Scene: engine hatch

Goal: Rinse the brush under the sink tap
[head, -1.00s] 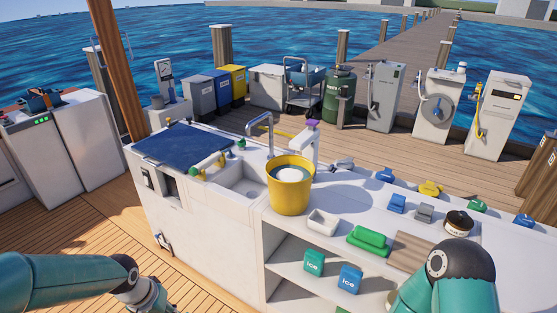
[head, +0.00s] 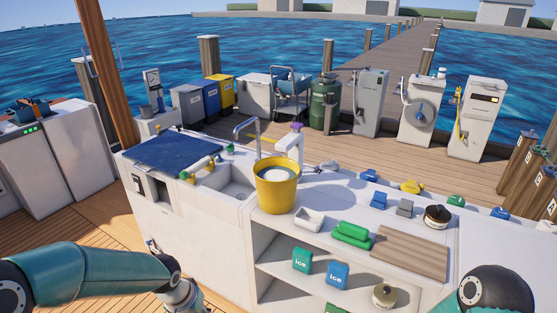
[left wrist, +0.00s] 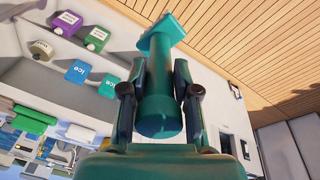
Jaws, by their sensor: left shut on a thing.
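In the left wrist view my left gripper (left wrist: 158,88) is shut on a teal tool (left wrist: 160,105). The tool has a thick round handle and a flat block at its far end; it looks like the brush, but no bristles show. In the head view my left arm reaches in low at the left, before the counter, and the held tool cannot be made out. The sink (head: 229,187) is in the counter, with the grey tap (head: 252,125) arching behind it. I cannot tell whether water runs. My right gripper is out of view.
A yellow bucket (head: 276,192) stands right of the sink. A white tray (head: 309,219), a green block-like item (head: 351,235) and a wooden board (head: 410,252) lie further right. A dark blue mat (head: 170,150) covers the counter's left end. Deck is free at the left.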

